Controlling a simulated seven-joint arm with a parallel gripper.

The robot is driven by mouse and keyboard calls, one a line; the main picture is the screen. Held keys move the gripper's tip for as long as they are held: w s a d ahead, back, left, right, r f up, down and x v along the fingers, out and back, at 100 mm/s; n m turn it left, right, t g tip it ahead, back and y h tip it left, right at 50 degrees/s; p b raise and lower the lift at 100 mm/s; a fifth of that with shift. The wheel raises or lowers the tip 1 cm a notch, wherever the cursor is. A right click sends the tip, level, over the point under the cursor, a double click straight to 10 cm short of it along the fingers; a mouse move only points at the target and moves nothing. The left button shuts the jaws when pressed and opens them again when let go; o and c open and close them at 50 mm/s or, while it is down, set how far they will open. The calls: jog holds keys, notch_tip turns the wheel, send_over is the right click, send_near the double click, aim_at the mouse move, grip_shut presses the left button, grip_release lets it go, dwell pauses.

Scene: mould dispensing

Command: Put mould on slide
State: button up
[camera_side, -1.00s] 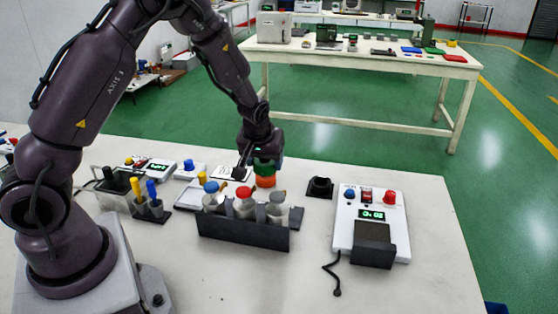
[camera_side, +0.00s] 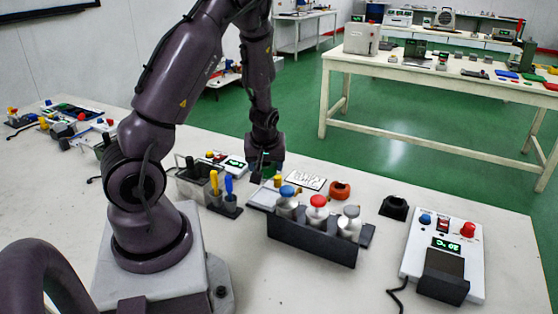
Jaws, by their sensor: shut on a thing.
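My gripper (camera_side: 262,176) points down behind the left end of the black bottle rack. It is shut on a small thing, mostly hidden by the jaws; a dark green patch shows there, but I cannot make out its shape. A yellow-topped piece (camera_side: 277,181) stands close by the fingertips, and I cannot tell whether they touch. A white plate with black marks (camera_side: 305,181), perhaps the slide, lies flat to the right of my gripper. An orange ring-shaped piece (camera_side: 340,190) sits on the table just right of the plate. I cannot tell for sure which thing is the mould.
The black rack (camera_side: 311,243) holds bottles with blue, red and grey tops in front of my gripper. Yellow and blue-handled tools (camera_side: 228,188) stand at left. A black holder (camera_side: 395,208) and a white device with a display (camera_side: 442,258) stand at right.

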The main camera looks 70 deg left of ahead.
aim_at(267, 195)
jog(key=shift+f, duration=3.85)
jog(key=shift+f, duration=0.15)
jog(key=o, duration=1.1)
jog(key=shift+r, duration=3.55)
